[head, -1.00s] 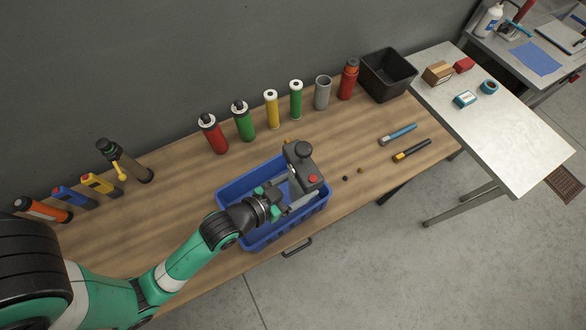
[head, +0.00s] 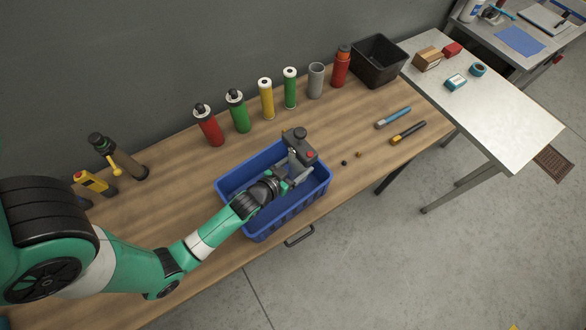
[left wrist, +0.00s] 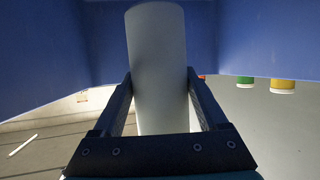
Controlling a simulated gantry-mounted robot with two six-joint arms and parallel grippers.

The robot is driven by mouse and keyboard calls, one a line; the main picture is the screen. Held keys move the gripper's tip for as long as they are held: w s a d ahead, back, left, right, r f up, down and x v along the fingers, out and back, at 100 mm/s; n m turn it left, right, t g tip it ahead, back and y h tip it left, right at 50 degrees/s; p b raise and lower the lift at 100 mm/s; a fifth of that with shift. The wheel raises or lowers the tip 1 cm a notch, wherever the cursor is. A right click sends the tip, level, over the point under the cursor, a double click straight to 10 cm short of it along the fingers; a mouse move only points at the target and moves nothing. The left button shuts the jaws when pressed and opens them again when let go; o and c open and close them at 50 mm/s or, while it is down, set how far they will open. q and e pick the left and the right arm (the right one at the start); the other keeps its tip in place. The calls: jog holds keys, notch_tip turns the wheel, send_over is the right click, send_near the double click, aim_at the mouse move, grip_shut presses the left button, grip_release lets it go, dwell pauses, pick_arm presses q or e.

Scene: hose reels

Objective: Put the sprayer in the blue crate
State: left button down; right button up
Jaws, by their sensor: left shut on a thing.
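The sprayer, a grey body with a black round cap and a red spot (head: 303,146), is at the blue crate's (head: 259,238) far right part in the head view. My left gripper (head: 286,178) is inside the crate's outline and shut on the sprayer. In the left wrist view a pale grey cylinder of it (left wrist: 157,65) stands between the two dark fingers (left wrist: 160,110), with blue crate walls around it. The gripper hides part of the sprayer, and I cannot tell whether it touches the crate floor. My right gripper is not in view.
Several canisters and tubes, such as a green one (head: 238,112), stand along the back of the wooden table. A black bin (head: 378,61) is at the far right corner. A blue-handled tool (head: 393,118) and a yellow-black tool (head: 408,133) lie right of the crate.

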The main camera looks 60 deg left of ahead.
aim_at(292, 175)
pick_arm(q)
jog(key=shift+f+b, duration=0.8)
jog(key=shift+f, duration=1.3)
jog(key=shift+f, duration=0.15)
grip_release()
jog(key=shift+r, duration=0.25)
jog(key=v, duration=0.7)
jog(key=shift+s+d+f, duration=0.1)
jog(key=shift+s, duration=0.1)
